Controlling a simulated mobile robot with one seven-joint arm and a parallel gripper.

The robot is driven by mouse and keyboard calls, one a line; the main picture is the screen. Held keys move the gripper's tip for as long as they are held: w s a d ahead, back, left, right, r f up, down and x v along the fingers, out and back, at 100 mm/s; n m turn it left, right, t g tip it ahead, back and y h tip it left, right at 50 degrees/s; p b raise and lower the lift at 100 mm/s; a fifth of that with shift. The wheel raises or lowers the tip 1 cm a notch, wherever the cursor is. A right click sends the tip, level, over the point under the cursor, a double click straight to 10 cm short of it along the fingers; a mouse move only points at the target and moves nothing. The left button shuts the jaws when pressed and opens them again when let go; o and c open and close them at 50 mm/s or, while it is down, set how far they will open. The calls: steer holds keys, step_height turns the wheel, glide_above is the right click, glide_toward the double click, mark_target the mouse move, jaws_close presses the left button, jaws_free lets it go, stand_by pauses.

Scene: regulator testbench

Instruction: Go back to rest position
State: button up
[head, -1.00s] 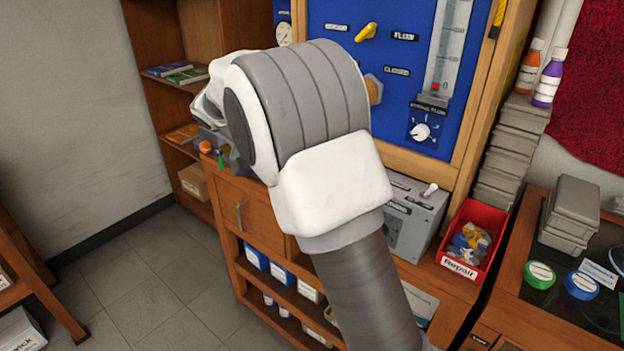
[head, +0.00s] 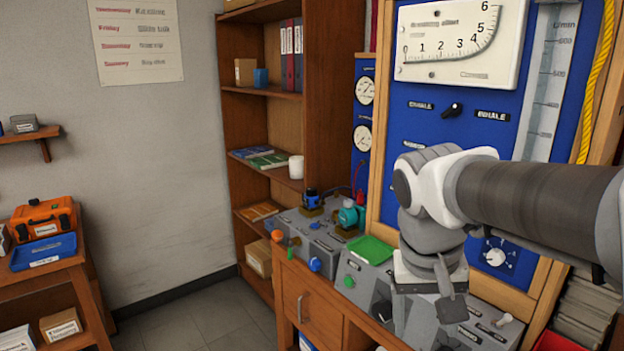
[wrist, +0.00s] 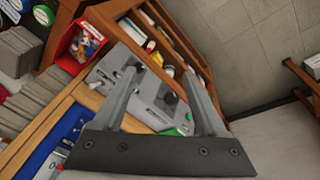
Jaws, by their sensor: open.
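My gripper (wrist: 159,76) shows in the wrist view with its two grey fingers spread apart and nothing between them. Past the fingers lies the grey bench control box (wrist: 150,100) with its knobs. In the head view my arm reaches in from the right edge, bends at a white and grey joint and points down. My gripper (head: 440,300) hangs there in front of the blue test panel (head: 385,205), above the bench. Its fingertips are hard to make out against the grey boxes.
Grey control boxes with a green tray (head: 370,250) and fittings line the bench. A white dial (head: 460,45) tops the panel. A red bin (wrist: 85,40) and grey stacked boxes (wrist: 45,95) stand beside the bench. An orange case (head: 42,222) sits on the left table. The floor between is clear.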

steer(key=s+a+r+n+t+y+p, duration=0.1)
steer(key=s+n+t+y+p, duration=0.1)
steer(key=s, duration=0.5)
steer(key=shift+s+a+r+t, duration=0.2)
steer(key=shift+s+a+t, duration=0.1)
steer(key=shift+t, duration=0.6)
